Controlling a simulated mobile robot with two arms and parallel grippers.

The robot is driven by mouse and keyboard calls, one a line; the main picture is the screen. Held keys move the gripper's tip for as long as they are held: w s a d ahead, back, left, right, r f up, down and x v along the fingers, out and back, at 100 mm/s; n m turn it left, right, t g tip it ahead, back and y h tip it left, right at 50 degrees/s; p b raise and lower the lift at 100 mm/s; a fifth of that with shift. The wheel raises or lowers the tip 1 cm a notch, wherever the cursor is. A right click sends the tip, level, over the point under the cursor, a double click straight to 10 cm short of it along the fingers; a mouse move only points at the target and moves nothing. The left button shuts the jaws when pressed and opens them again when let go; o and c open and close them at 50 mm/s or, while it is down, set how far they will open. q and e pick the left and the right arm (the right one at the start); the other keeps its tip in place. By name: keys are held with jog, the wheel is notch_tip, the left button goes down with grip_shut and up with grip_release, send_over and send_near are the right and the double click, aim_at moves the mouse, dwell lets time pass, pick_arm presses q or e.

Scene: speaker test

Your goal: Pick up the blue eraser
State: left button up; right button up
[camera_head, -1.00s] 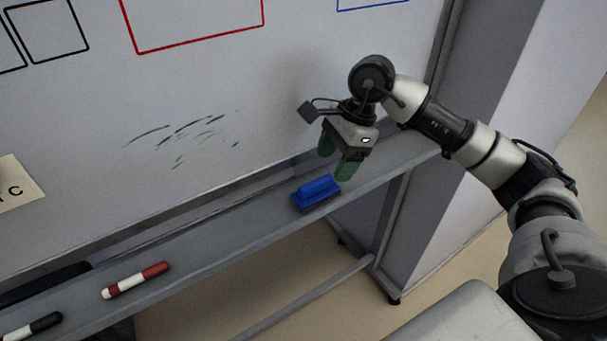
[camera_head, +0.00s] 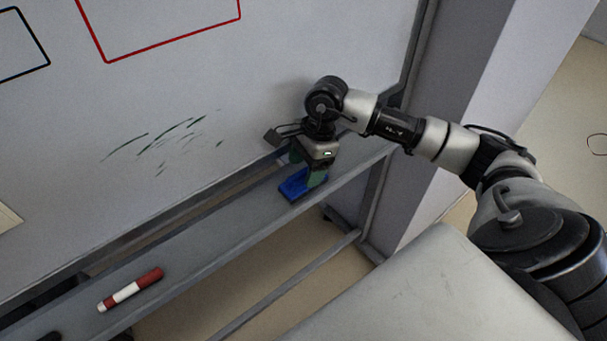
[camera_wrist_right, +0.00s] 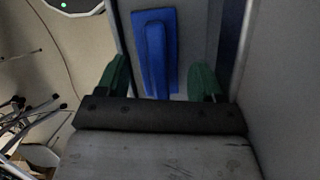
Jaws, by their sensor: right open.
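The blue eraser (camera_head: 293,188) lies on the grey tray ledge under the whiteboard, below my right gripper (camera_head: 304,172). The gripper's green fingers are spread and partly cover the eraser in the head view. In the right wrist view, the eraser (camera_wrist_right: 156,50) lies lengthwise with its raised handle up, ahead of and between the two open green fingers of the right gripper (camera_wrist_right: 160,80). It sits nearer the left finger. I cannot tell whether a finger touches it. My left gripper is not in view.
The tray ledge (camera_head: 210,237) runs along the foot of the whiteboard (camera_head: 150,90). A red and white marker (camera_head: 131,290) lies on it at lower left, and a dark object at the bottom left corner. Dark marks (camera_head: 165,140) are on the board. A grey pillar stands right.

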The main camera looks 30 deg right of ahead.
jog(key=shift+a+f, duration=0.2)
jog(key=shift+f, duration=0.35)
jog(key=shift+a+f, duration=0.1)
jog(key=shift+f, duration=0.35)
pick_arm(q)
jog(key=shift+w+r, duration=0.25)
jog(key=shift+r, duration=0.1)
pick_arm(e)
jog(key=shift+w, duration=0.1)
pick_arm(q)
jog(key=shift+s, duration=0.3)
pick_arm(e)
jog(key=c, duration=0.7)
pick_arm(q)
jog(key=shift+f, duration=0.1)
